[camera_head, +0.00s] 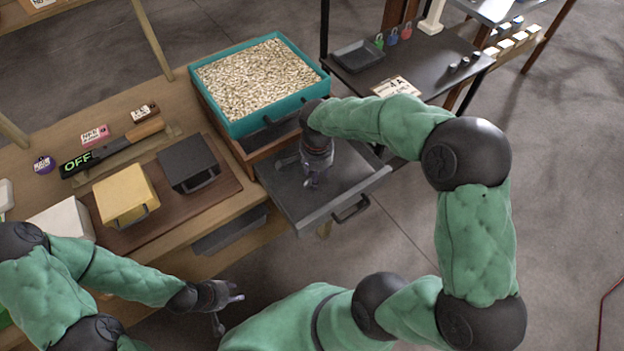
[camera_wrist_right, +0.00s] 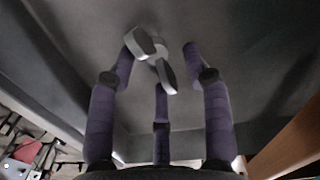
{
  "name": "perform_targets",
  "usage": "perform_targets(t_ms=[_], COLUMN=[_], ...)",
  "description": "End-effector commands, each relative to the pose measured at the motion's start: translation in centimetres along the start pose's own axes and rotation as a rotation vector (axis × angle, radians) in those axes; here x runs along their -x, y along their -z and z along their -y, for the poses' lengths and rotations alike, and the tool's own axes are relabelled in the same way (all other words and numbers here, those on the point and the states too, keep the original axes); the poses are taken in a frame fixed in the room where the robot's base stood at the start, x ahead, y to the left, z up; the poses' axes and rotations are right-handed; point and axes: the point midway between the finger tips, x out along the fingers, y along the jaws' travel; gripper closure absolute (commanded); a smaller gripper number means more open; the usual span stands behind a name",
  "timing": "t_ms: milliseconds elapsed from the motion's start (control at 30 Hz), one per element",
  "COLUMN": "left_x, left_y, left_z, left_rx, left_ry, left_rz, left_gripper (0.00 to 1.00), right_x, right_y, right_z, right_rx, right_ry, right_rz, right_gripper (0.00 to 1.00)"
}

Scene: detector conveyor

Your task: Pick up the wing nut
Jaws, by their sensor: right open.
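The wing nut (camera_wrist_right: 153,50) is a small light grey metal piece with two rounded wings. In the right wrist view it shows between my gripper's fingers, against the dark floor of the open drawer (camera_head: 283,190). My right gripper (camera_head: 312,182) is inside the drawer, pointing down. Its purple fingers are spread around the wing nut, and a clear grip does not show. In the head view I cannot make out the wing nut beside the gripper. My left gripper (camera_head: 228,302) is empty, its fingers apart, low in front of the workbench.
A teal bin (camera_head: 283,118) of pale pellets stands behind the drawer. Left on the bench are a black box (camera_head: 188,163), a yellow box (camera_head: 124,195) and a detector wand marked OFF (camera_head: 110,150). A dark side table (camera_head: 432,65) holds a tray and padlocks. Floor to the right is clear.

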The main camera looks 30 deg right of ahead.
Motion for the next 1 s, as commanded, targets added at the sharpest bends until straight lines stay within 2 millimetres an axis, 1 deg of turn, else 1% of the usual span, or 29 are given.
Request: perform_targets(t_ms=[33, 67, 100, 167, 200, 533, 667, 833, 933, 1000], left_x=[0.0, 0.0, 0.0, 0.0, 0.0, 0.0, 0.1, 0.6, 1.0, 1.4], left_y=[0.0, 0.0, 0.0, 0.0, 0.0, 0.0, 0.0, 0.0, 0.0, -0.1], left_z=[0.0, 0.0, 0.0, 0.0, 0.0, 0.0, 0.0, -0.2, -0.4, -0.5], left_rx=[0.0, 0.0, 0.0, 0.0, 0.0, 0.0, 0.0, 0.0, 0.0, 0.0], left_ry=[0.0, 0.0, 0.0, 0.0, 0.0, 0.0, 0.0, 0.0, 0.0, 0.0], left_rz=[0.0, 0.0, 0.0, 0.0, 0.0, 0.0, 0.0, 0.0, 0.0, 0.0], left_gripper=[0.6, 0.6, 0.6, 0.6, 0.6, 0.6, 0.6, 0.6, 0.6, 0.6], right_x=[0.0, 0.0, 0.0, 0.0, 0.0, 0.0, 0.4, 1.8, 3.4, 4.6], right_y=[0.0, 0.0, 0.0, 0.0, 0.0, 0.0, 0.0, 0.0, 0.0, -0.7], right_z=[0.0, 0.0, 0.0, 0.0, 0.0, 0.0, 0.0, 0.0, 0.1, -0.6], right_rx=[0.0, 0.0, 0.0, 0.001, 0.001, 0.001, 0.001, 0.002, 0.001, 0.002], right_ry=[0.0, 0.0, 0.0, -0.001, -0.001, -0.001, 0.0, 0.0, 0.001, 0.002], right_rz=[0.0, 0.0, 0.0, 0.0, 0.0, 0.0, 0.0, -0.001, -0.001, -0.001], right_gripper=[0.59, 0.67, 0.79, 0.96, 1.0, 1.0, 1.0, 1.0, 1.0, 1.0])
